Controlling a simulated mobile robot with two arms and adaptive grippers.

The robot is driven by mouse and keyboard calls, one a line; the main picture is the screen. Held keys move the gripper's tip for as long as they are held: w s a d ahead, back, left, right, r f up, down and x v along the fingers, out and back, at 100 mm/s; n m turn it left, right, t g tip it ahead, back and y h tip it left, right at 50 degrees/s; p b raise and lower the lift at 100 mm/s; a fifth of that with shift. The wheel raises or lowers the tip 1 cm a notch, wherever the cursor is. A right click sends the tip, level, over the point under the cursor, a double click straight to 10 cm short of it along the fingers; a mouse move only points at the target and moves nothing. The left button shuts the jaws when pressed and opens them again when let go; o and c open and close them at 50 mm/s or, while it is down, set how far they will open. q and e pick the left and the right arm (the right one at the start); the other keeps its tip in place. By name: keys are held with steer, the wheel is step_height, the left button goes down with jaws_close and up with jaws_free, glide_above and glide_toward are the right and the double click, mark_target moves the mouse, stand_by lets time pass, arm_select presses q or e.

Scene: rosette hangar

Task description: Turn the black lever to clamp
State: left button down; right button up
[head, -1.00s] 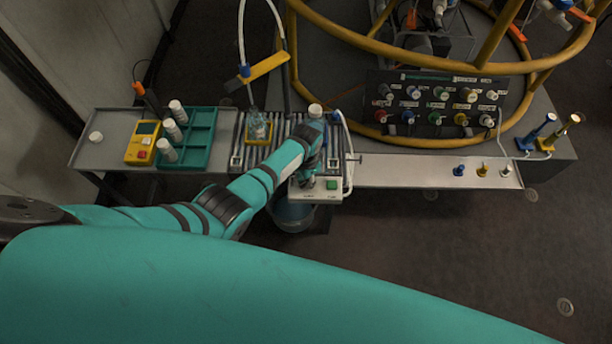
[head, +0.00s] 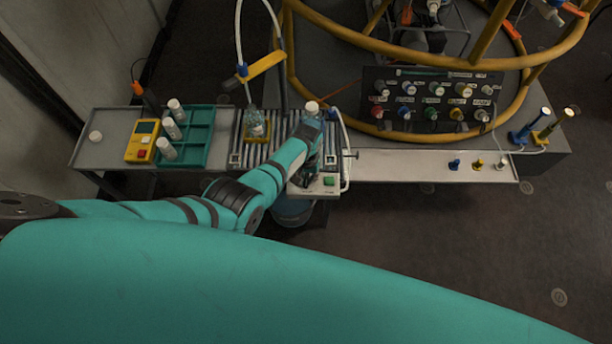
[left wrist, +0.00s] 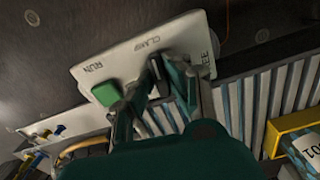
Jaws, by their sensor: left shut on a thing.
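A white control panel (head: 322,190) sits at the front edge of the roller conveyor. In the left wrist view the panel (left wrist: 190,37) bears the words RUN, CLAMP and FREE, and a green button (left wrist: 107,93) under RUN. The black lever (left wrist: 158,72) stands between my left gripper's fingers, its visible end near the word CLAMP. My left gripper (left wrist: 158,92) is shut on the lever; its fingers hide part of it. In the head view my left gripper (head: 306,176) is at the panel, mostly hidden by its wrist. My right gripper is not in view.
A white-capped bottle (head: 312,107) stands just behind my left wrist. Another bottle (head: 256,124) is in a yellow holder on the rollers (head: 283,128). A teal rack (head: 197,140) with white-capped vials is at left. A yellow-framed structure stands behind.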

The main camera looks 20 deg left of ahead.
mark_target(307, 179)
arm_select(q)
steer(key=shift+n, duration=0.6)
steer(key=c, duration=1.6)
jaws_free()
step_height(307, 179, up, 12)
